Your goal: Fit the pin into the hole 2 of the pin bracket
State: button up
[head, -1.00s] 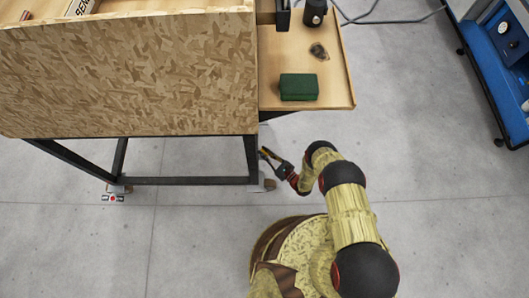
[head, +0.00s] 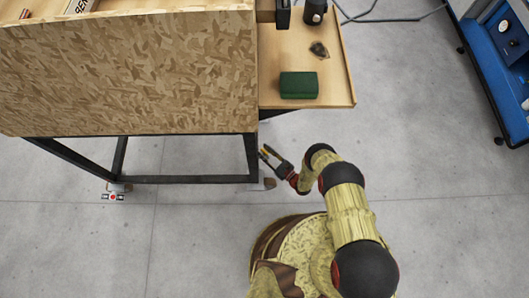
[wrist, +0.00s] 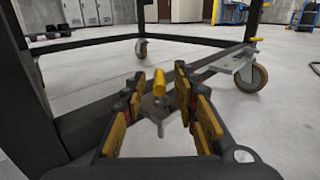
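My gripper (wrist: 160,80) is open, with its yellow-padded fingers apart on both sides of the wrist view. A short yellow cylinder (wrist: 158,84), which looks like the pin, shows in the gap between the fingertips. It stands roughly upright above a grey metal piece (wrist: 152,106); I cannot tell whether the fingers touch it. A grey metal plate on the black frame to the right (wrist: 230,62) may be the pin bracket; its holes are too small to make out. In the head view my gripper (head: 266,154) is low beside the workbench's near right leg.
The workbench's black frame (wrist: 85,125) runs close under and beside my gripper. A caster wheel (wrist: 251,77) stands at the right. In the head view, a green box (head: 298,85) lies on the wooden side shelf (head: 335,92). Open grey floor lies to the right.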

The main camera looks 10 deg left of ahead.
jog(key=shift+o, duration=0.2)
jog(key=v, duration=1.2)
jog(key=shift+f, duration=0.1)
dwell(0.4)
